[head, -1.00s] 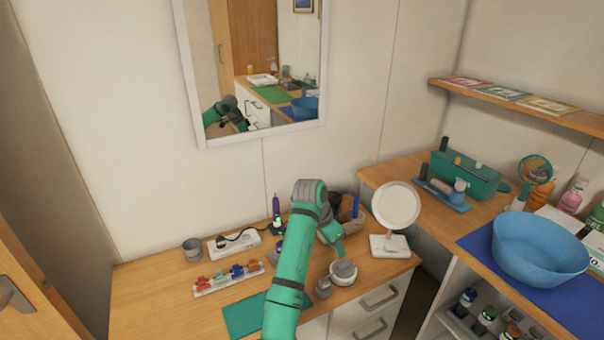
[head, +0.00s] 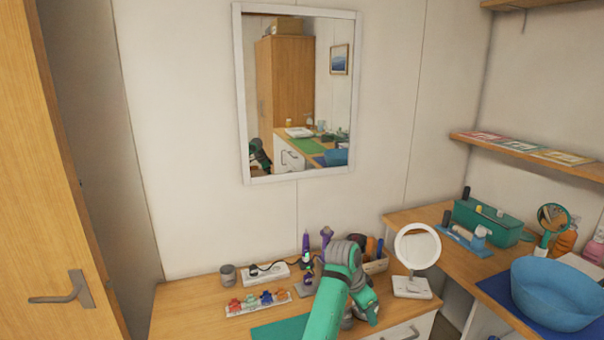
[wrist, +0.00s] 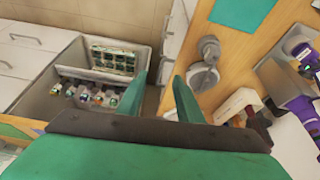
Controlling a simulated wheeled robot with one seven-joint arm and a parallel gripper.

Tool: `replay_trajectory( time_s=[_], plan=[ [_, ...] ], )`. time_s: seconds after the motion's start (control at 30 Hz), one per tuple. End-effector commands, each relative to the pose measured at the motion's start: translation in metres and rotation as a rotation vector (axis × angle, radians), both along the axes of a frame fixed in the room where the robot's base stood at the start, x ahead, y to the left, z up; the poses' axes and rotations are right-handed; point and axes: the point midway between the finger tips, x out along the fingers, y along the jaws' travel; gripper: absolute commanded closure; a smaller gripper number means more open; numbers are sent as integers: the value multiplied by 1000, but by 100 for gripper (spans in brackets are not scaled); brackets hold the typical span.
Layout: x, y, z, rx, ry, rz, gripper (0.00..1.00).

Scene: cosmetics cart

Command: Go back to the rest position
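My green arm reaches over the wooden dressing table (head: 190,307) in the head view, and its end (head: 366,308) is low, left of the round white mirror (head: 418,247). In the wrist view my gripper (wrist: 160,84) has its two green fingers apart with nothing between them. The table edge and a grey pot (wrist: 204,70) show beyond the fingers. The pot is not clear in the head view, where my arm covers that area.
A teal mat (head: 280,330), colored clips on a strip (head: 258,304), a power strip (head: 268,272) and a grey cup (head: 227,275) are on the table. A blue basin (head: 556,293) stands at right.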

Motion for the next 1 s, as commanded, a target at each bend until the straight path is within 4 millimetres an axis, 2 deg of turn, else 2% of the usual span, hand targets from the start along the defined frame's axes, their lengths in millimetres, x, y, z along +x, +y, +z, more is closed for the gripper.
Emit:
replay_trajectory(
  time_s=[0.27, 0.57, 0.77, 1.0],
  plan=[
    [-7, -12, -29, -43, -15, 31, 67],
    [-21, -26, -76, -112, -41, 98, 67],
    [-42, -33, -126, -190, -71, 192, 67],
    [-83, -36, -189, -299, -122, 348, 67]
  ],
)
